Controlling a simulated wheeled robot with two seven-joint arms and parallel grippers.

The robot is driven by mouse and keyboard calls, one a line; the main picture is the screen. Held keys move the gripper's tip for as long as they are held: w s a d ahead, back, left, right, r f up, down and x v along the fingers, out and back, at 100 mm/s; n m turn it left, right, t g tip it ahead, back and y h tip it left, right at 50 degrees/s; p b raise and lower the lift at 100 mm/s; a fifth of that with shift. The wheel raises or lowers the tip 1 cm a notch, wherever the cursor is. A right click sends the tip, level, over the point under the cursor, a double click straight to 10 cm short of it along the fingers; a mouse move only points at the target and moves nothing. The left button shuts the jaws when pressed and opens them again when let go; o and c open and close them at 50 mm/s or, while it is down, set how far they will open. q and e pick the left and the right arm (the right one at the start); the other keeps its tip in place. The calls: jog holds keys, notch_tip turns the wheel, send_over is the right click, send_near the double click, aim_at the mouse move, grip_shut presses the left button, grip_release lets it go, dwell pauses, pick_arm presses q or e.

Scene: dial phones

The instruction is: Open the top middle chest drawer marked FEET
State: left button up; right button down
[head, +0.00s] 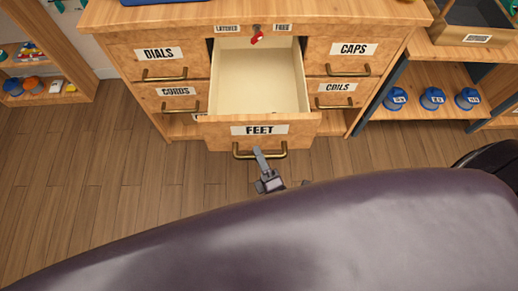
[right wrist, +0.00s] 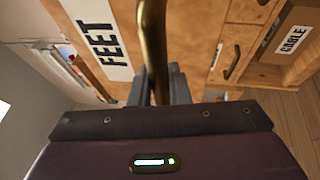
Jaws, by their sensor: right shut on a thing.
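The top middle drawer marked FEET (head: 220,131) is pulled far out of the wooden chest (head: 190,20), and its pale inside looks empty. Its brass bar handle (head: 278,154) is on the front below the FEET label. My right gripper (head: 260,157) is shut on this handle. The right wrist view shows the handle (right wrist: 152,40) between the two grey fingers (right wrist: 157,88), with the FEET label (right wrist: 98,38) beside it. My left gripper is not in view.
Closed drawers DIALS (head: 155,72), CORDS, CAPS (head: 350,68) and COILS flank the open one. A shelf with several blue cups (head: 432,98) stands on the right, another shelf (head: 50,98) on the left. Wooden floor (head: 100,200) lies in front of the chest.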

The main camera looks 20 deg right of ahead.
jog(key=c, duration=1.4)
grip_release()
jog(key=shift+o, duration=0.2)
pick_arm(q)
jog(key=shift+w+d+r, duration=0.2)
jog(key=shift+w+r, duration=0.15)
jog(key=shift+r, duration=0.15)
pick_arm(e)
jog(key=a+v, duration=0.1)
jog(key=v, duration=0.6)
jog(key=shift+s+d, duration=0.45)
jog(key=shift+d, duration=0.1)
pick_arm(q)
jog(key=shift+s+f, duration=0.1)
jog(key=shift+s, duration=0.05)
pick_arm(e)
jog(key=shift+f, duration=0.1)
